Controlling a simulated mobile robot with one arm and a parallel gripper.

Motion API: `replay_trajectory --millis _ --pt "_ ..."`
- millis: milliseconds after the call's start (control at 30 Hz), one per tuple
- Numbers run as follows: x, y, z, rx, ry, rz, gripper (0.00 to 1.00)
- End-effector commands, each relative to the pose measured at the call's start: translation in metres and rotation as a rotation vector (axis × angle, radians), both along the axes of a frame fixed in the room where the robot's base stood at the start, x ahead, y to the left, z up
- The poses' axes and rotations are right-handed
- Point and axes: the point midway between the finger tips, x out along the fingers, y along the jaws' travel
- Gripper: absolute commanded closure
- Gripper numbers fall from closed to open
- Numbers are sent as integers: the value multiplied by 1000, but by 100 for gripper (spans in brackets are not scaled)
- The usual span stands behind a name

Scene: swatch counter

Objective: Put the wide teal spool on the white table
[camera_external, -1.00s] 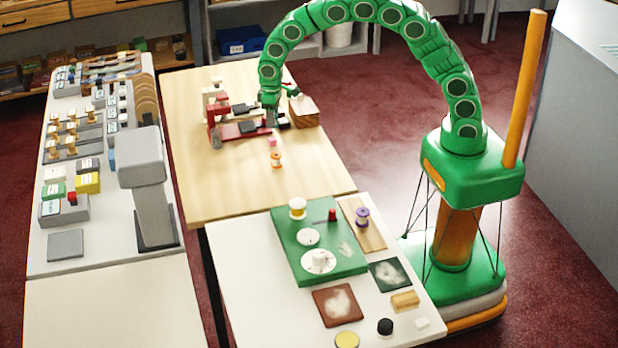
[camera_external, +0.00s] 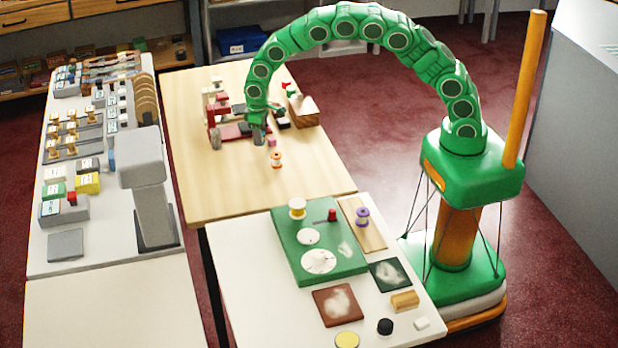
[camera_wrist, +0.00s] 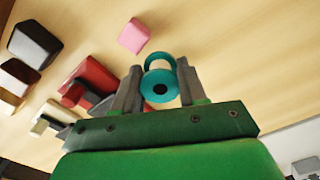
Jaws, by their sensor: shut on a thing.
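My gripper (camera_external: 258,138) hangs above the wooden table in the external view, near the red machine. In the wrist view my gripper (camera_wrist: 160,88) is shut on a teal spool (camera_wrist: 161,83), which sits between its two grey fingers. The spool's round flange with a dark centre hole faces the camera. In the external view the spool cannot be made out. The white table (camera_external: 235,285) stands at the front, with a bare strip along its left side.
An orange-and-white spool (camera_external: 276,160) and a pink block (camera_wrist: 134,36) are on the wooden table (camera_external: 215,185). The white table bears a green board (camera_external: 290,250), a purple spool (camera_external: 362,217) on a wooden strip, a brown pad (camera_external: 322,312) and small items. A grey counter (camera_external: 100,262) is at left.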

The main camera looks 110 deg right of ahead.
Motion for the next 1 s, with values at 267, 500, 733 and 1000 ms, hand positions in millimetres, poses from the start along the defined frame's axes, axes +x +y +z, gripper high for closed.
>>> replay_trajectory --millis 267,500,733,1000 --pt "0 0 -13 0 -1 1 87" --pt "0 0 -16 0 0 1 87" --pt "0 0 -16 0 -1 1 33" --pt "0 0 -15 0 -1 1 33"
